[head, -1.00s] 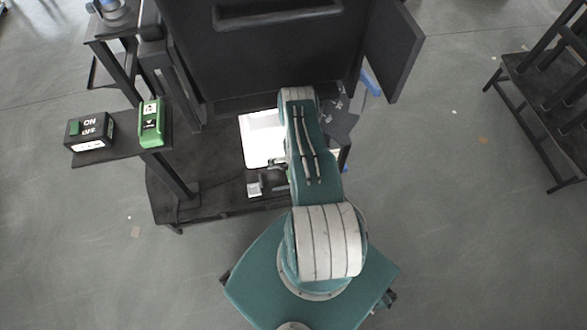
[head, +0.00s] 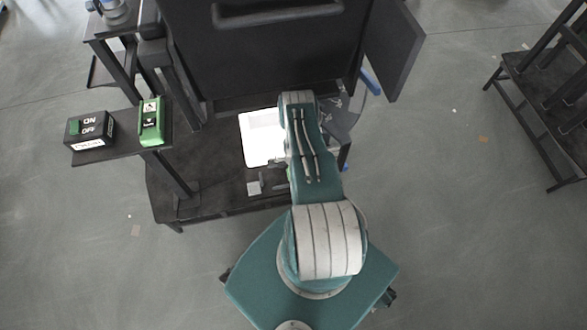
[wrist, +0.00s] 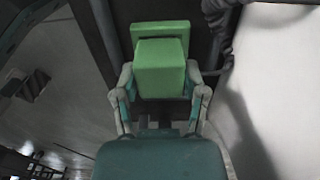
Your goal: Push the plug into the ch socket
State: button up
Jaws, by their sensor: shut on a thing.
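My gripper (wrist: 160,92) is shut on a green block-shaped plug (wrist: 160,68) in the wrist view. Its fingers press on the plug's left and right sides. A wider green part (wrist: 160,32) shows right behind the block; I cannot tell whether it belongs to the plug or is a separate thing. In the head view my arm covers the gripper and the plug. I cannot make out the ch socket in either view.
A white panel (head: 258,140) lies beside my arm, and a pale surface fills the wrist view's right (wrist: 285,80). A dark cabinet (head: 270,60) stands behind. A side shelf holds an ON/OFF box (head: 88,131) and a green device (head: 151,122).

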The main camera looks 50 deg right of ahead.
jog(key=shift+w, duration=0.1)
jog(key=o, duration=1.1)
jog(key=shift+o, duration=0.5)
jog(key=shift+r, duration=3.5)
